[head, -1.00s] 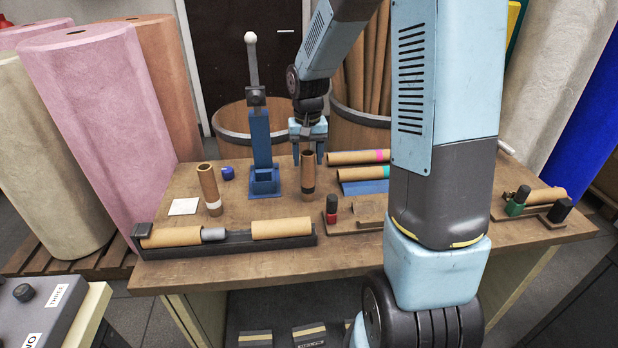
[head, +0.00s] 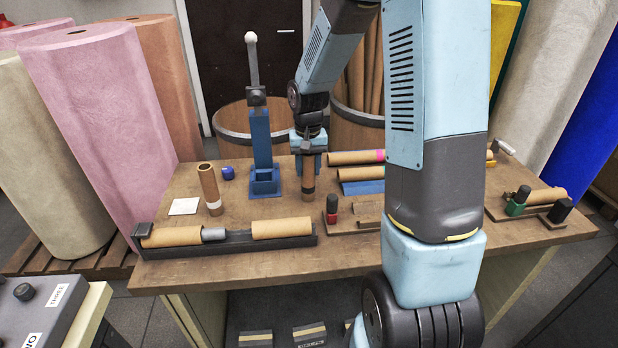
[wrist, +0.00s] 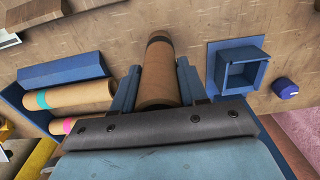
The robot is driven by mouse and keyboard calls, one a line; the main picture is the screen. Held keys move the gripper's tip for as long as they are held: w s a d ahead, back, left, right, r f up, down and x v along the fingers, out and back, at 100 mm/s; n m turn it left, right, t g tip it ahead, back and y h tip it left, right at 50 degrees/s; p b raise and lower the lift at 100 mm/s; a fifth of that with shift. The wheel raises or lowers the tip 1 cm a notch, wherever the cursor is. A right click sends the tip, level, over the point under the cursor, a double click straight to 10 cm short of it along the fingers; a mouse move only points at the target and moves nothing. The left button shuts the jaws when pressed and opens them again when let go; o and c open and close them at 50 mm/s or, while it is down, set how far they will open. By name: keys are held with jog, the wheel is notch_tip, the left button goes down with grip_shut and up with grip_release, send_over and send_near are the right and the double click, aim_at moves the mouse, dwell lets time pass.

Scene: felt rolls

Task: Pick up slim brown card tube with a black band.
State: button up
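The slim brown card tube with a black band (head: 308,183) stands upright on the workbench, right of the blue stand. My gripper (head: 308,166) is above it, pointing down, with one finger on each side of the tube's upper part. In the wrist view the tube (wrist: 160,72) lies between the two fingers (wrist: 160,88), its dark band toward the far end. The fingers look open, with little room beside the tube. The tube's top end is partly hidden by my gripper.
A blue stand with a square socket (head: 264,182) is close on the left. A white-banded tube (head: 209,188) stands further left. Tubes with pink (head: 350,157) and teal (head: 358,174) bands lie at the right. A dark tray (head: 225,243) with rolls lies in front.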

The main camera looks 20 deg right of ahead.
jog(key=c, duration=0.5)
jog(key=shift+r, duration=1.05)
jog(key=shift+r, duration=2.45)
